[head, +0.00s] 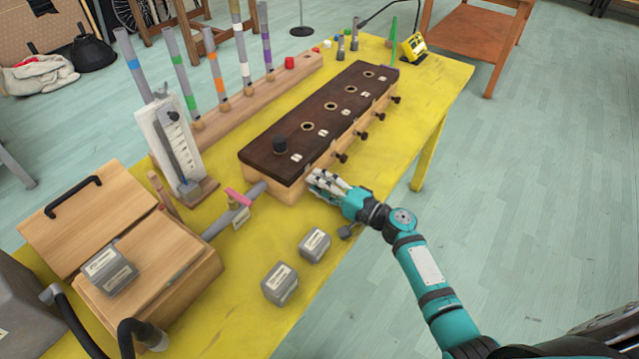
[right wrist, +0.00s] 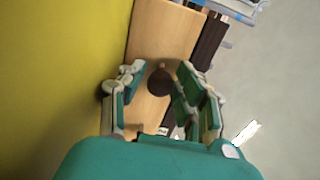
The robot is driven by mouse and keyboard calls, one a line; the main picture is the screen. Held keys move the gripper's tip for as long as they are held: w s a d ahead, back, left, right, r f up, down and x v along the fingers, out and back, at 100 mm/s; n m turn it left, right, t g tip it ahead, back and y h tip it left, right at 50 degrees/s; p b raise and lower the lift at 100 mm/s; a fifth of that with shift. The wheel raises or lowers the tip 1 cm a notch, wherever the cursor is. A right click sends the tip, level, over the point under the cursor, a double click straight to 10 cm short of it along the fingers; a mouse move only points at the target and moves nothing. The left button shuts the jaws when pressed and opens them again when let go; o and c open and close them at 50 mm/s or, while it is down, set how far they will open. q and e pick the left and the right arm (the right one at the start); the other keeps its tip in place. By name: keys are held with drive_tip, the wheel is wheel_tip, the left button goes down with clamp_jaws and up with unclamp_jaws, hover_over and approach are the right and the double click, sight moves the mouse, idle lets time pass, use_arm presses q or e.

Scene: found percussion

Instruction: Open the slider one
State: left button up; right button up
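A long wooden box with a dark top (head: 320,115) lies on the yellow table. Dark slider knobs stick out of its right side, among them one knob (head: 342,157) just beyond my right gripper. The top has several ringed holes and a dark plug (head: 280,145) at the near end. My right gripper (head: 322,182) is at the near end of that side. In the right wrist view a round dark knob (right wrist: 160,81) shows between the spread fingers (right wrist: 158,92), against the pale wood, with gaps on both sides. In the head view the gripper hides this knob. My left gripper is not in view.
Two grey weights (head: 315,245) (head: 279,284) stand on the table near my right arm. A grey pipe with a pink piece (head: 238,197) lies left of the box's near end. A wooden bellows-like box (head: 150,260) and a row of tubes (head: 215,75) stand further left.

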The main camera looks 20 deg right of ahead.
clamp_jaws()
idle(0.4)
drive_tip(key=b+v, duration=0.1)
drive_tip(key=v, duration=0.1)
drive_tip(key=shift+s+d+f, duration=0.15)
drive_tip(key=shift+s+d, duration=0.1)
drive_tip(key=shift+s, duration=0.15)
unclamp_jaws()
drive_tip(key=shift+d, duration=0.1)
